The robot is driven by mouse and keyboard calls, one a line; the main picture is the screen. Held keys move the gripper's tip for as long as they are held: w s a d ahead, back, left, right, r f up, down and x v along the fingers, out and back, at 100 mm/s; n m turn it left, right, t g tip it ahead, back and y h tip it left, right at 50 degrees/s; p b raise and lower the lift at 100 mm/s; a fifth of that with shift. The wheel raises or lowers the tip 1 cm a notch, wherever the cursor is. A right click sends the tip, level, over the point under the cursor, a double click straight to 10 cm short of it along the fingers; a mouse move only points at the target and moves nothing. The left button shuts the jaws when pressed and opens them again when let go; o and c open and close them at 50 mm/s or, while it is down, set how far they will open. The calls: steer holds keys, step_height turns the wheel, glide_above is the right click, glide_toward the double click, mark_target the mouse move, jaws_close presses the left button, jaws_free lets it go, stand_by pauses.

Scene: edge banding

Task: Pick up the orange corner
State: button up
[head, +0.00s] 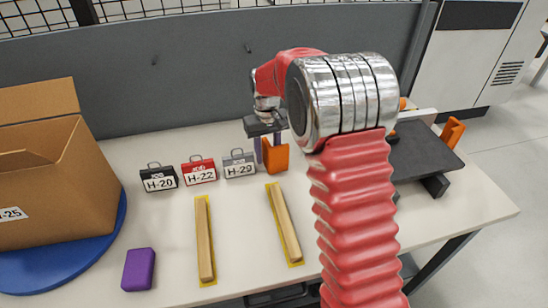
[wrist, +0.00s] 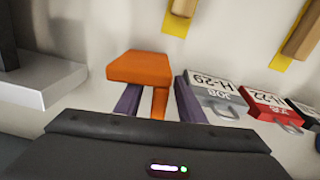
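The orange corner (head: 276,158) stands on the white table, right of the grey H-29 case and partly hidden by my gripper in the head view. In the wrist view the orange corner (wrist: 138,68) shows a broad face and a narrower leg reaching down between my fingers. My gripper (head: 266,156) is low over the table at the corner. Its two purple-grey fingers (wrist: 158,100) are apart, one on each side of the leg, with a visible gap on the left. Contact on the right side is unclear.
Black H-20 (head: 158,178), red H-22 (head: 200,171) and grey H-29 (head: 239,164) cases stand left of the corner. Two wooden strips (head: 205,240) lie in front. A purple block (head: 139,269), cardboard box (head: 40,180), dark plate (head: 420,150) and another orange piece (head: 453,132) are around.

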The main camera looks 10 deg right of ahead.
steer(key=shift+c, duration=0.6)
jaws_close()
